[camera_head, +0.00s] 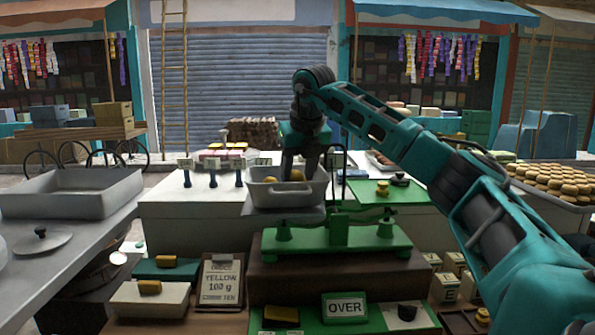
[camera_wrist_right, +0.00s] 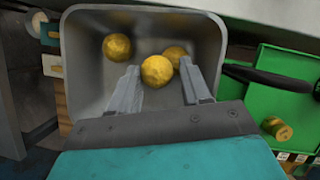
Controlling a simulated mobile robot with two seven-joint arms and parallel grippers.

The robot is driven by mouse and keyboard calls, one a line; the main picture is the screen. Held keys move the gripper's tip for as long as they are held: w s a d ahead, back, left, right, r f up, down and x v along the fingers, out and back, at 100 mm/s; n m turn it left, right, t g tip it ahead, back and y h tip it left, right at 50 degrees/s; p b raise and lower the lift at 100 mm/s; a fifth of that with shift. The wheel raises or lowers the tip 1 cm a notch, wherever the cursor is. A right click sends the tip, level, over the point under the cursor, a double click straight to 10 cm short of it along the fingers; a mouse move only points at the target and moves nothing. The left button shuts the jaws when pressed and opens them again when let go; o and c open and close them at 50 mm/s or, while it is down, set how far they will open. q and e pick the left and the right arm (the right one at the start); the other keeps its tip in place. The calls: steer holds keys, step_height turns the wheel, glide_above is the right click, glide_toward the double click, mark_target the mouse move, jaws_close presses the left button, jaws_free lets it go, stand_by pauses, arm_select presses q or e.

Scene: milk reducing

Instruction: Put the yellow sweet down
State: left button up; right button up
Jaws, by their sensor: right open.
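In the right wrist view, several round yellow sweets lie at the grey pan: one at the left (camera_wrist_right: 117,47), one in the middle (camera_wrist_right: 157,71) and one at the right (camera_wrist_right: 176,56). The pan (camera_wrist_right: 85,78) is a deep tray with sloped walls. My right gripper (camera_wrist_right: 166,80) is open over the pan. Its fingers stand either side of the middle sweet, with a gap showing. In the head view the pan (camera_head: 288,197) sits on the left side of the green scale (camera_head: 340,235), and my right gripper (camera_head: 300,165) reaches down into it. My left gripper is not in view.
A brass weight (camera_head: 383,188) stands on the scale's green right plate. A large grey tray (camera_head: 75,195) is at the left. A tray of round sweets (camera_head: 555,181) is at the right.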

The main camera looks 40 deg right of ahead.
steer(key=v, duration=1.1)
steer(key=shift+d, duration=0.1)
steer(key=shift+s, duration=0.1)
stand_by(2.1)
